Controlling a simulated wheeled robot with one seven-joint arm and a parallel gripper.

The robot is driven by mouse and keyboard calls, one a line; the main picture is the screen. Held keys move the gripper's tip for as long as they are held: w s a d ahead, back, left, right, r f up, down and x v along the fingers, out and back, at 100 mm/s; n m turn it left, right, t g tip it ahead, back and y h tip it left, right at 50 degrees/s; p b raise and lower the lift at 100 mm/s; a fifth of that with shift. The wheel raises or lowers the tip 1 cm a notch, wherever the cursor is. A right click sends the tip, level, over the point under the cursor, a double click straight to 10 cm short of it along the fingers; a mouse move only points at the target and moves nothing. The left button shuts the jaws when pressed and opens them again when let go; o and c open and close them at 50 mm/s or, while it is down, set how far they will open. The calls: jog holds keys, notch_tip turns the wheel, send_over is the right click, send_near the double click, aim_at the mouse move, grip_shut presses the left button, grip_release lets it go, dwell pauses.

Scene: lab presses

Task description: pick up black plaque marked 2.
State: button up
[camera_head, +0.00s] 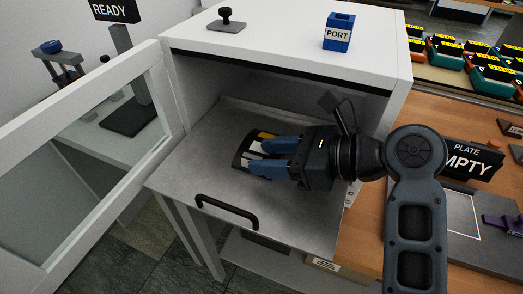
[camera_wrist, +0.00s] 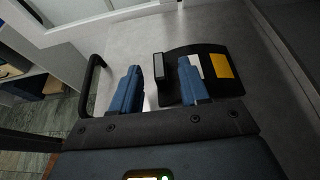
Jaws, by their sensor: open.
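A black plaque (camera_head: 243,146) with a yellow patch and pale patches lies on the grey pull-out shelf of the white cabinet. I cannot read a number on it. In the wrist view the plaque (camera_wrist: 208,52) shows mostly to the right, partly covered by the right finger. A dark upright tab stands at its left edge and appears between the fingers. My gripper (camera_head: 256,156) is open, with its blue fingers over the plaque's near side in the head view. In the wrist view my gripper (camera_wrist: 158,66) has its fingers spread, with nothing clasped.
The shelf (camera_head: 285,215) has a black handle (camera_head: 227,212) at its front edge. The cabinet roof (camera_head: 290,50) and side walls enclose the space behind. An open glazed door (camera_head: 95,150) stands left. A wooden bench (camera_head: 365,240) with an "EMPTY" plate sign (camera_head: 470,160) is right.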

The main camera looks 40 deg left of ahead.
aim_at(252, 157)
jog(key=shift+x, duration=2)
jog(key=shift+d+f, duration=0.1)
jog(key=shift+f, duration=0.05)
jog(key=shift+c, duration=0.2)
grip_shut()
